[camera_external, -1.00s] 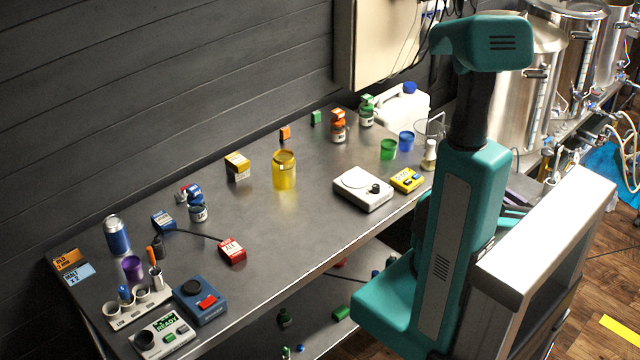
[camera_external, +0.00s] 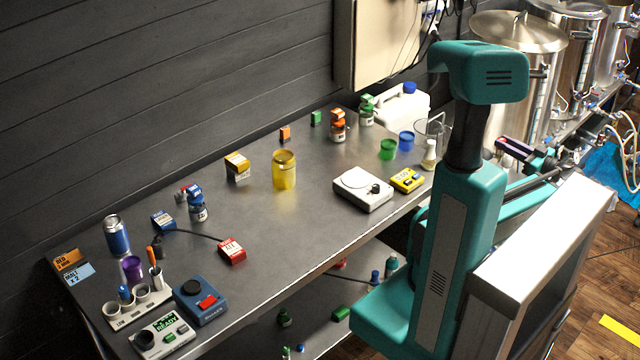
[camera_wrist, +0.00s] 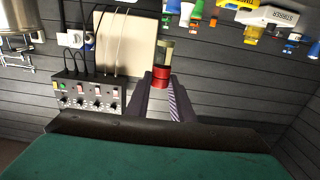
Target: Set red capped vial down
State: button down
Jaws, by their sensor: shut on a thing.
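In the wrist view, the red capped vial (camera_wrist: 161,77) is between the two dark fingers of my gripper (camera_wrist: 163,86), which are shut on it. Its red end is nearest the fingers and a pale, see-through part extends beyond. In the external view, my gripper (camera_external: 514,149) is to the right of my arm column, raised and away from the bench top (camera_external: 300,230).
A white scale (camera_external: 362,190), a yellow device (camera_external: 407,180) and green and blue cups stand at the bench's right end. A yellow jar (camera_external: 284,170) is near the middle. Steel kettles (camera_external: 515,60) stand behind. Bare bench lies between the jar and the scale.

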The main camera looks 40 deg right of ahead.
jog(key=d+r+m+g+h+b, duration=0.2)
jog(key=d+r+m+h, duration=0.3)
jog(key=r, duration=0.6)
jog(key=d+r+m+g+h+b, duration=0.2)
jog(key=d+r+h, duration=0.3)
jog(key=r, duration=0.6)
jog(key=s+r+m+g+h, duration=0.4)
jog(key=r+g, duration=0.1)
jog(key=r, duration=0.4)
jog(key=s+d+r+m+g+h, duration=0.1)
jog(key=s+r+m+g+h, duration=0.2)
jog(key=s+r+m+g, duration=0.2)
notch_tip(320, 180, up, 4)
jog(key=shift+s+d+f+g+h, duration=0.15)
jog(key=shift+s+d+g+h, duration=0.15)
jog(key=shift+g+h, duration=0.1)
jog(key=shift+w, duration=0.15)
